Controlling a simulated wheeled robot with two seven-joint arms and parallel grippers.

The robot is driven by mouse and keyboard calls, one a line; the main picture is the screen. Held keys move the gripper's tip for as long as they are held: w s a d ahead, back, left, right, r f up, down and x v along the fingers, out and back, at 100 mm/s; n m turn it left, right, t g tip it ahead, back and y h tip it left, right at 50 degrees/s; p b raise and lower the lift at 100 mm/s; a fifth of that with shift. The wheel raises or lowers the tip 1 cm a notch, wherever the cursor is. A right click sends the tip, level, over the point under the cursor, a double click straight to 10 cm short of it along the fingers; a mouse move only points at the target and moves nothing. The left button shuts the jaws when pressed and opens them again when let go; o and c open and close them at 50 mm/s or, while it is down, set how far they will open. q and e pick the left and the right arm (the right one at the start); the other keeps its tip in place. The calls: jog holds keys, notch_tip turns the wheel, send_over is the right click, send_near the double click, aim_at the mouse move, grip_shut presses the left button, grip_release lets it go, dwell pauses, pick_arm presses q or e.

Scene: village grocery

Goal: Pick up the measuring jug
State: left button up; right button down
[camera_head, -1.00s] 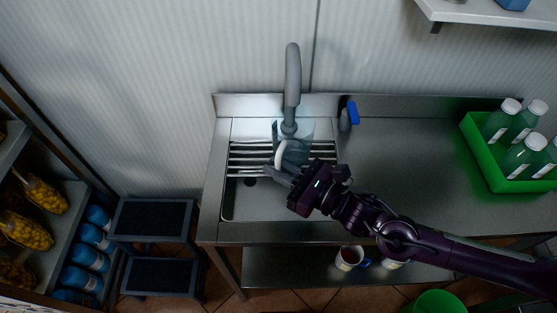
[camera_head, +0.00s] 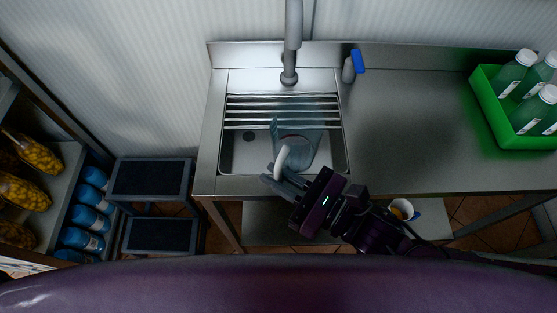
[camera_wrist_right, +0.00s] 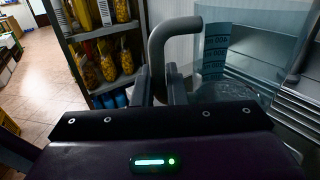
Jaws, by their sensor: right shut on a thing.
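The measuring jug (camera_head: 303,150) is clear, with a pale, curved handle (camera_head: 282,159). In the head view it is over the front part of the sink basin, in front of the rack bars. My right gripper (camera_head: 275,178) is shut on the jug's handle. The right wrist view shows the handle (camera_wrist_right: 160,42) between the two fingers (camera_wrist_right: 161,88), and the clear jug wall with dark scale marks (camera_wrist_right: 215,50) to its right. The head view does not clearly show the gap under the jug. My left gripper is not in view.
The tap (camera_head: 292,40) stands behind the sink (camera_head: 235,170), with rack bars (camera_head: 265,112) across its rear. A spray bottle (camera_head: 349,70) is at the back. A green crate (camera_head: 490,105) of bottles is at right. The counter (camera_head: 400,130) between is clear. A step stool (camera_head: 150,178) stands left.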

jog(key=shift+s, duration=1.4)
jog(key=shift+s+b, duration=0.1)
jog(key=shift+b, duration=0.25)
